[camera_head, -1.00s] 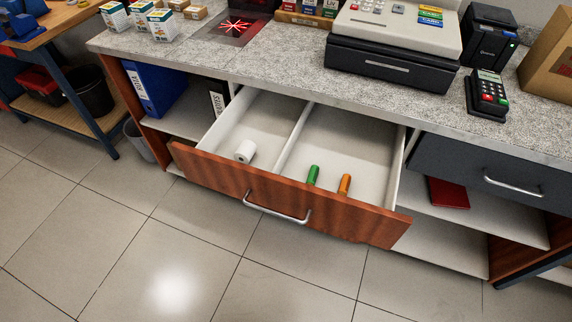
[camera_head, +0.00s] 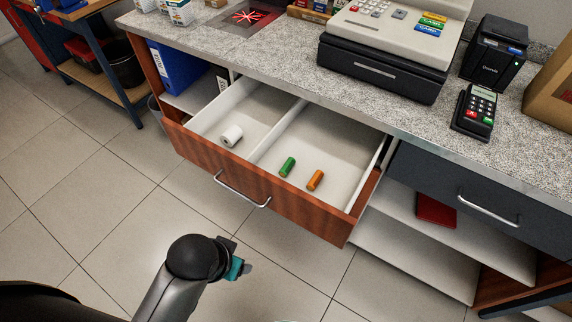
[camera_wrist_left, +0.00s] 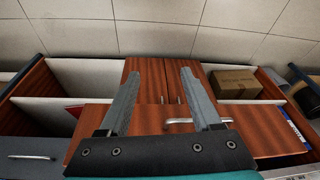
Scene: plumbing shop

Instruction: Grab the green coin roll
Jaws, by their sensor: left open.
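The green coin roll (camera_head: 287,167) lies in the right compartment of the open drawer (camera_head: 230,177), near its front panel. An orange coin roll (camera_head: 315,180) lies to its right, apart from it. My left gripper (camera_head: 240,264) is below and in front of the drawer in the head view, well away from the roll. In the left wrist view my left gripper (camera_wrist_left: 158,82) has its two fingers spread with nothing between them. The drawer front with its handle (camera_wrist_left: 185,122) shows behind the fingers there. No coin roll shows in that view. My right gripper is not in view.
A white paper roll (camera_head: 231,136) lies in the drawer's left compartment, beyond a divider. The counter (camera_head: 290,82) above holds a cash register (camera_head: 385,62) and card terminal (camera_head: 474,110). A closed grey drawer (camera_head: 470,195) is at right. The floor in front is clear.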

